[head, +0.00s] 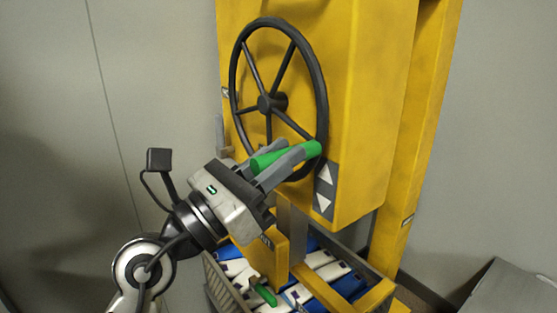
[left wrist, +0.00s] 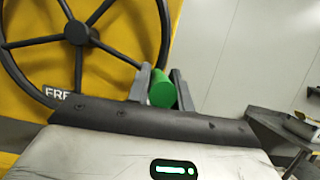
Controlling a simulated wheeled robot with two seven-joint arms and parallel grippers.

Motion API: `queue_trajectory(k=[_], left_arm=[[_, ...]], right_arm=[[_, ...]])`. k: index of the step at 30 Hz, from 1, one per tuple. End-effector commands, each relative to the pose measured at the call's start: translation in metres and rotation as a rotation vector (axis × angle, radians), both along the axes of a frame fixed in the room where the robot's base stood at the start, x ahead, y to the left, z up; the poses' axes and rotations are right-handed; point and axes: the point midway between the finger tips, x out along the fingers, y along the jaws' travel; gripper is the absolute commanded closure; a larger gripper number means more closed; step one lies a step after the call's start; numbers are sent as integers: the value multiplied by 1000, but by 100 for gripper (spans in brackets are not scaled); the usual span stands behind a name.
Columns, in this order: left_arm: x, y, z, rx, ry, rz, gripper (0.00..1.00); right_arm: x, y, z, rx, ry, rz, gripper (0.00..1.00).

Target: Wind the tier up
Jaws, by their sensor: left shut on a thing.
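A black spoked handwheel (head: 238,95) is mounted on the side of the yellow column housing (head: 375,110). It also shows in the left wrist view (left wrist: 77,32). A green handle (head: 312,149) sits at the wheel's lower right rim. My left gripper (head: 283,160) is shut on the green handle, which shows between the fingers in the left wrist view (left wrist: 161,90). The tier, a crate (head: 222,285) filled with blue and white packs, is below the wheel, partly hidden by my left arm and a yellow bracket. My right gripper is not in view.
White up and down arrows on a dark plate (head: 324,188) are beside the wheel's lower rim. A second green grip (head: 265,294) lies low by the crate. A grey surface (head: 515,290) stands at the lower right. The grey wall to the left is bare.

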Motion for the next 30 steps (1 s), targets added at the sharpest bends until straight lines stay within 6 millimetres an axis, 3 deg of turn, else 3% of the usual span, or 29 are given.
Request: queue_trajectory(k=[10, 26, 30], left_arm=[[3, 1, -16, 40, -31, -1, 100], [24, 14, -69, 263, -327, 1, 100], [32, 17, -80, 329, -424, -6, 100]], right_arm=[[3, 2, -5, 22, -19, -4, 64], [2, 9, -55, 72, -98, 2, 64], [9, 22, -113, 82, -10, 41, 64]])
